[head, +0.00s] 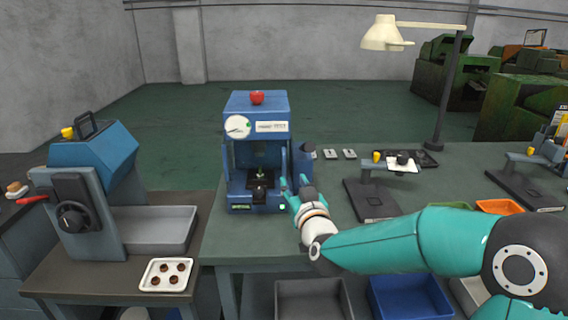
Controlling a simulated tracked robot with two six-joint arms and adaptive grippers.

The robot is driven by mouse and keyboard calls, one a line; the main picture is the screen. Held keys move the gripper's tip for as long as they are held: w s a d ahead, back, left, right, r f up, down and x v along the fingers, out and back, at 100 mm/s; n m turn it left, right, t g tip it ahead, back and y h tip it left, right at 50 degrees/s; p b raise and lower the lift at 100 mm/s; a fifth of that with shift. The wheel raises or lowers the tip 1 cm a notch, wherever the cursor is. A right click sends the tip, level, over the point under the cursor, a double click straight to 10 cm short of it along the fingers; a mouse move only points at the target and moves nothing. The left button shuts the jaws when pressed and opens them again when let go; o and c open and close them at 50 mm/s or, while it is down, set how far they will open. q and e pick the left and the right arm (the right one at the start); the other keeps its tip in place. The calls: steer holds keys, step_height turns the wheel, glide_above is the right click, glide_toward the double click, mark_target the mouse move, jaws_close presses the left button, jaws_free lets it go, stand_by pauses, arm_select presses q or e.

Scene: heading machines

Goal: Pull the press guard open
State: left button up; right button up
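The blue press (257,132) stands on the green bench, with a red button on top and a round white gauge at its upper left. Its front bay is visible, with a dark fixture (260,181) inside. A blue upright piece (299,160) at the press's right side may be the guard; I cannot tell how far open it stands. My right gripper (293,182) is at the press's lower right front corner. Its teal fingertips are apart with nothing visible between them. I cannot tell whether they touch the press. My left gripper is out of view.
Right of the press are a dark stand (371,200) and a cream lamp (386,34). A blue machine (95,158) with a grey tray (154,230) and a white plate of brown parts (167,275) is at left. Bins (408,296) sit below the bench's front edge.

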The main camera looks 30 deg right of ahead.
mark_target(285, 165)
steer(key=p+x, duration=0.2)
steer(key=x, duration=0.8)
steer(key=shift+w+d, duration=0.1)
steer(key=shift+w, duration=0.1)
jaws_close()
